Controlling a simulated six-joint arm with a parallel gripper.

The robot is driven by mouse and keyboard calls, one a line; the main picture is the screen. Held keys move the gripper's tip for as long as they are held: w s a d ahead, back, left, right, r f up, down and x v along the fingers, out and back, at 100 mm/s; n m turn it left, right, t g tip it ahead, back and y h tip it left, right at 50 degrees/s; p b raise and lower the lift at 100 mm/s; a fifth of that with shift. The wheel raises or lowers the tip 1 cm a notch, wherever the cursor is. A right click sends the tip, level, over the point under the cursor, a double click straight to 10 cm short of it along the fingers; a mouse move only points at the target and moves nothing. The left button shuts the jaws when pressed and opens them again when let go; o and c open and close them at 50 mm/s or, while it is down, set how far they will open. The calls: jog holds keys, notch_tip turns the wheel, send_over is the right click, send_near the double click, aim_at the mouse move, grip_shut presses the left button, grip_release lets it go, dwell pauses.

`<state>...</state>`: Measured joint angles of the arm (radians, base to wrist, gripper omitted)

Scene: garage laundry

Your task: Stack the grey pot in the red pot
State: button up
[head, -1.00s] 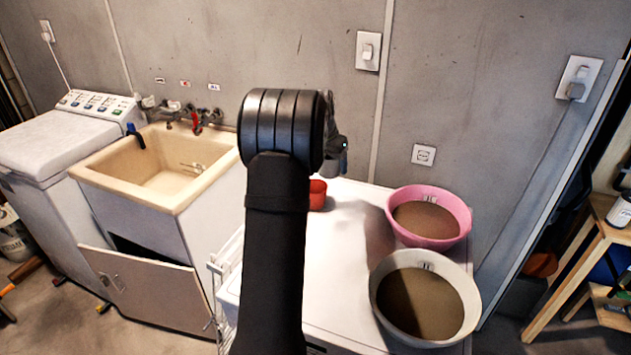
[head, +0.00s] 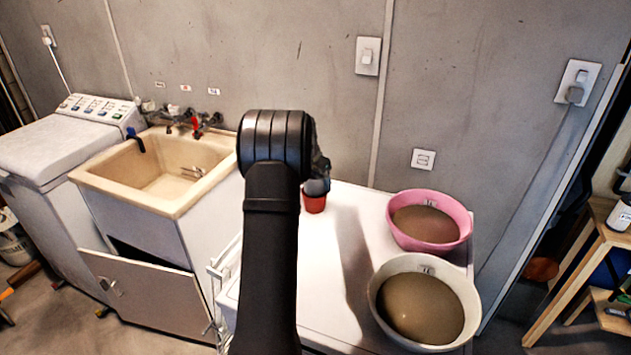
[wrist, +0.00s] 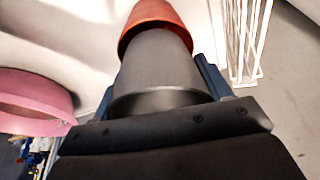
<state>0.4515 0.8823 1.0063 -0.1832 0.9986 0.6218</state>
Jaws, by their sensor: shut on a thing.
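The red pot (head: 315,203) stands upright on the white top, just right of my arm in the head view. The grey pot (head: 317,187) is directly above it, at its rim. In the wrist view my gripper (wrist: 157,85) is shut on the grey pot (wrist: 158,70), with a blue-grey finger on each side. The grey pot's narrow end meets the rim of the red pot (wrist: 152,14) and seems to be inside it. How deep it sits is hidden. My arm hides part of the gripper in the head view.
A pink basin (head: 430,222) and a cream basin (head: 424,302) stand right on the white top (head: 335,270). The top is clear between them and the red pot. A white wire rack (head: 226,285) is at its left edge, beside the sink (head: 165,172). The wall is behind.

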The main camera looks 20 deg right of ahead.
jog(key=shift+f, duration=0.3)
jog(key=shift+s+f, duration=0.1)
jog(key=shift+f, duration=0.25)
jog(key=o, duration=0.9)
jog(key=shift+f, duration=0.15)
jog(key=shift+o, duration=0.2)
jog(key=shift+r, duration=0.35)
jog(key=v, duration=1.3)
jog(key=shift+f, duration=0.1)
